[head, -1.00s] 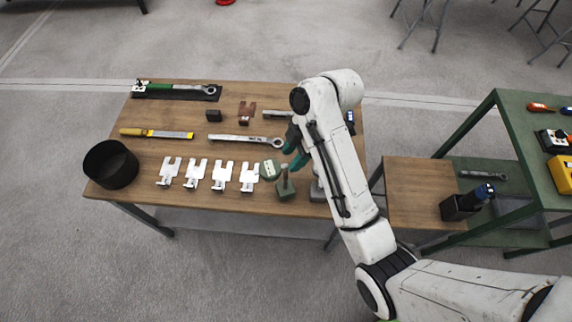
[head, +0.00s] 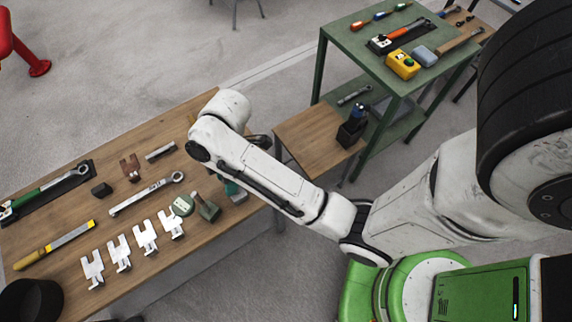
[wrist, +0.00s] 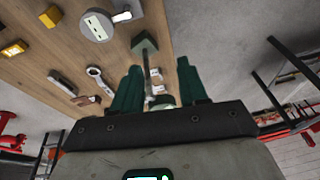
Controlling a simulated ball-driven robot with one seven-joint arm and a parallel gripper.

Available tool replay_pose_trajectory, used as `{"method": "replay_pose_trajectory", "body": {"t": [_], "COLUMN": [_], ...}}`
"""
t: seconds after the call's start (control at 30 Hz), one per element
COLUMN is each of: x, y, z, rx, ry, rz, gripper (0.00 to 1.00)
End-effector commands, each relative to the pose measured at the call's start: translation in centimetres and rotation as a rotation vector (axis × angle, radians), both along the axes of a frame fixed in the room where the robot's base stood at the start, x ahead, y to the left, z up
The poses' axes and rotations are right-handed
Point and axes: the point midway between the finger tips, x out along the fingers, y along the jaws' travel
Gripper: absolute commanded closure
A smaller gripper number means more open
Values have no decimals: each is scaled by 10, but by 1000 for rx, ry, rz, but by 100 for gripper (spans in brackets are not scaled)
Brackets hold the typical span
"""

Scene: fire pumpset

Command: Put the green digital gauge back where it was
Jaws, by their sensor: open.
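The green digital gauge (head: 183,205), round with a pale face, lies on the wooden table, just left of a green block with an upright post (head: 207,208). My gripper (wrist: 160,72) is open, with nothing visibly held. In the head view my gripper (head: 231,187) is mostly hidden by my arm, to the right of the block.
Several white brackets (head: 119,253) stand left of the gauge along the table's front. A wrench (head: 147,194), a brown block (head: 131,168) and a yellow-handled file (head: 54,246) lie behind and left. A green workbench (head: 370,25) and small wooden table (head: 312,140) stand to the right.

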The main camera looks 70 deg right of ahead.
Motion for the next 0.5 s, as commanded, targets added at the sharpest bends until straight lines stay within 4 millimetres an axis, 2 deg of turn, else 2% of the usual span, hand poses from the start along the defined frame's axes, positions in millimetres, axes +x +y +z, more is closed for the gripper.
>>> {"method": "replay_pose_trajectory", "body": {"t": [0.03, 0.2, 0.33, 0.5], "x": [-28, -97, -132, -152], "y": [-4, -17, -24, -28], "z": [-9, -17, -14, -10], "rx": [-29, -111, -147, -164], "ry": [39, 100, 111, 109], "rz": [-125, -552, -785, -928], "gripper": [57, 57, 57, 57]}}
